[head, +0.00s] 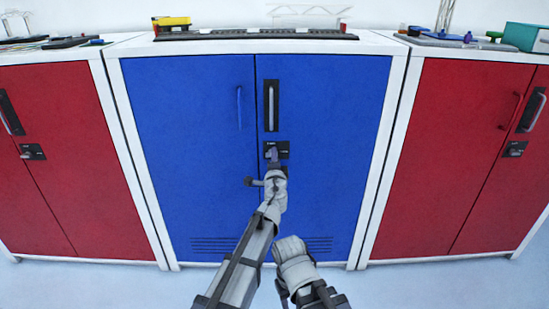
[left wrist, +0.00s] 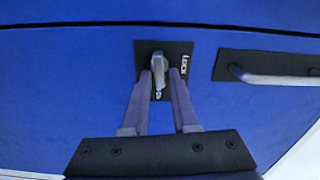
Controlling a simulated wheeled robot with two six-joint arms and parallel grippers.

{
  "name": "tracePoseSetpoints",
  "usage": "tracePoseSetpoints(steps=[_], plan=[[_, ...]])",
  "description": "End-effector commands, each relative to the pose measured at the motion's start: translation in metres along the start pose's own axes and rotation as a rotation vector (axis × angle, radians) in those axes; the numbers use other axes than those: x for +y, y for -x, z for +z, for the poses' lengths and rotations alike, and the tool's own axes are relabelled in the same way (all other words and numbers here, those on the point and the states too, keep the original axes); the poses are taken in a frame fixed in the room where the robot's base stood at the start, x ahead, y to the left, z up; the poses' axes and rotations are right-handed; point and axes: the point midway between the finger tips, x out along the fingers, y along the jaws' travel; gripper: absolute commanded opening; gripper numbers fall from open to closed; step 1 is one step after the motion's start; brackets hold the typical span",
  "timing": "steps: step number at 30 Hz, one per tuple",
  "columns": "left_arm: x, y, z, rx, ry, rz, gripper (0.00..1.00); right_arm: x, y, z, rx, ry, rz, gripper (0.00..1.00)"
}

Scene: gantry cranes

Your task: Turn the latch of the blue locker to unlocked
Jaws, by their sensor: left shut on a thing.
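The blue locker (head: 190,130) stands in the middle of the head view, both doors shut. Its latch (head: 283,150) is a grey knob on a small black plate on the right door, below the recessed handle. In the left wrist view the latch knob (left wrist: 158,70) sits between the finger tips, with a "LOCK" label beside it. My left gripper (head: 273,157) reaches up to the latch and is shut on the knob; its fingers also show in the left wrist view (left wrist: 162,84). It partly hides the plate in the head view. My right gripper's fingers are not visible.
Red lockers (head: 50,110) (head: 455,150) flank the blue one. A vertical handle (head: 271,106) is above the latch; it also shows in the left wrist view (left wrist: 275,77). My right arm is low, close beside the left arm. Models stand on the locker tops.

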Motion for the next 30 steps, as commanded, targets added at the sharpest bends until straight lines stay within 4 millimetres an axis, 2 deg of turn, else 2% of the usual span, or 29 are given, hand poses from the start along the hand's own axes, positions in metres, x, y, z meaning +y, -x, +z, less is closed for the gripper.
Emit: tracePoseSetpoints(steps=[9, 26, 27, 30], plan=[[0.0014, 0.0, -0.0004, 0.001, -0.111, 0.0, 0.0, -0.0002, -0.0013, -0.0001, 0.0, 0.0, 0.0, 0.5], [0.0016, 0.0, -0.0003, 0.001, -0.134, 0.0, 0.0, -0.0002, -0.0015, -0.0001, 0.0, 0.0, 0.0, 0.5], [0.0016, 0.0, -0.0003, 0.001, -0.134, 0.0, 0.3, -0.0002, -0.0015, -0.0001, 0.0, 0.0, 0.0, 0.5], [0.0015, 0.0, -0.0002, 0.001, -0.134, 0.0, 0.42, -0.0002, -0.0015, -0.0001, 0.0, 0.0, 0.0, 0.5]])
